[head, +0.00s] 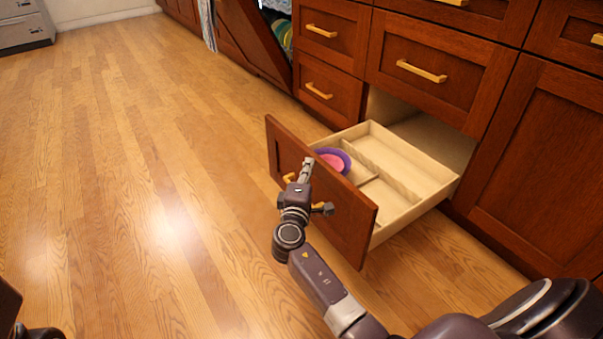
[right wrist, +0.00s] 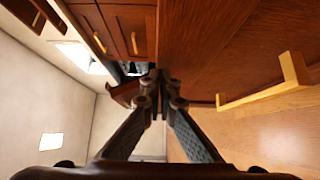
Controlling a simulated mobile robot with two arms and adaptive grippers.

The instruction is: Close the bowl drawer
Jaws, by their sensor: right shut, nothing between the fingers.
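The bowl drawer is pulled well out of the lower cabinet in the head view. Its dark red-brown front (head: 345,215) faces left, and its pale wooden box (head: 425,168) has dividers. A purple and pink bowl (head: 335,160) sits inside, behind the front. My right gripper (head: 307,163) is shut and empty, in front of the drawer front near its upper edge; I cannot tell whether it touches. It partly hides the drawer's brass handle (head: 288,178). In the right wrist view the closed fingertips (right wrist: 160,90) are beside a wooden front with a brass handle (right wrist: 265,88). My left gripper is not in view.
Closed drawers with brass handles (head: 421,71) are above the open one. A cabinet door (head: 535,170) stands to its right. A tilted-open dishwasher front (head: 255,45) is farther back. The wooden floor (head: 130,170) to the left is clear.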

